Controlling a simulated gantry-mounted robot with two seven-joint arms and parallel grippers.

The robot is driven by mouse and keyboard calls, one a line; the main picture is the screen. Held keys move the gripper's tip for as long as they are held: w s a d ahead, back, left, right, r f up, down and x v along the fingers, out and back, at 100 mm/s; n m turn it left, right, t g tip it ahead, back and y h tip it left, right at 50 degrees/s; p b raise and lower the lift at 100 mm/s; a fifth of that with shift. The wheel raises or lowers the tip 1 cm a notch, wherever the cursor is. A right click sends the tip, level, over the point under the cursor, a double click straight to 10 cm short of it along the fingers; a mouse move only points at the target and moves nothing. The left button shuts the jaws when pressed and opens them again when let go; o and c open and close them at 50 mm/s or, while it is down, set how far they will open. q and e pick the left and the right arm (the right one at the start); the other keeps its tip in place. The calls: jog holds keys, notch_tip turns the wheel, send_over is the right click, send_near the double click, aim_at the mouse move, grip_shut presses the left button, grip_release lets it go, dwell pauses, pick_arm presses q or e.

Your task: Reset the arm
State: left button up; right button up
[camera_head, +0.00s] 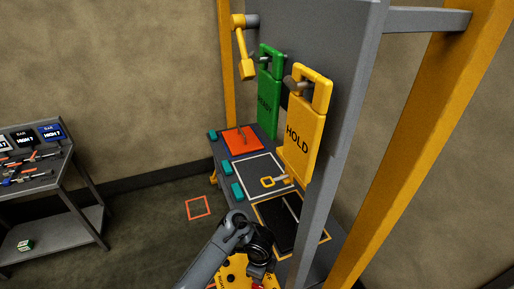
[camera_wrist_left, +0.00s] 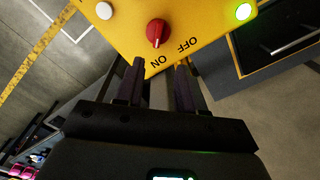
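My left gripper (camera_head: 263,268) comes in at the bottom of the head view, over a yellow control box (camera_head: 234,272). In the left wrist view its two dark fingers (camera_wrist_left: 160,66) are apart with nothing between them. Just beyond the fingertips is a red knob (camera_wrist_left: 157,32) on the yellow box, beside the words ON and OFF. A green lit lamp (camera_wrist_left: 244,12) and a white round button (camera_wrist_left: 104,10) are on the same face. A yellow lever arm (camera_head: 243,50) hangs down from a grey pivot on the upright panel. My right gripper is not in view.
A yellow HOLD tag (camera_head: 298,138) and a green tag (camera_head: 267,95) hang on the grey panel (camera_head: 325,45). Below is a bench with a red plate (camera_head: 243,140), a light-framed pad and a black tray (camera_head: 277,224).

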pick_arm(q)
jog(key=s+f+n+t, duration=0.1)
jog(key=s+n, duration=0.1)
jog(key=s+f+n+h, duration=0.1)
jog(key=s+f+n, duration=0.1)
jog(key=n, duration=0.1)
jog(key=s+f+n+t+h, duration=0.1)
jog(key=s+f+n, duration=0.1)
jog(key=shift+s+a+f+n+t, duration=0.1)
jog(key=shift+s+a+n+t, duration=0.05)
jog(key=shift+s+n+t, duration=0.2)
jog(key=s+a+r+n+y, duration=0.1)
jog(key=s+a+r+n, duration=0.25)
jog(key=s+a, duration=0.4)
jog(key=s+a+r+n+b, duration=0.1)
jog(key=s+a+r+n, duration=0.1)
jog(key=s+a+n, duration=0.5)
jog(key=s+a+r+n+y, duration=0.1)
jog(key=s+a+r+n, duration=0.15)
jog(key=s+a, duration=0.45)
notch_tip(320, 180, down, 53)
jog(key=a+b, duration=0.1)
jog(key=b, duration=5.2)
jog(key=shift+w+t, duration=0.35)
jog(key=shift+w, duration=0.1)
jog(key=shift+a, duration=0.1)
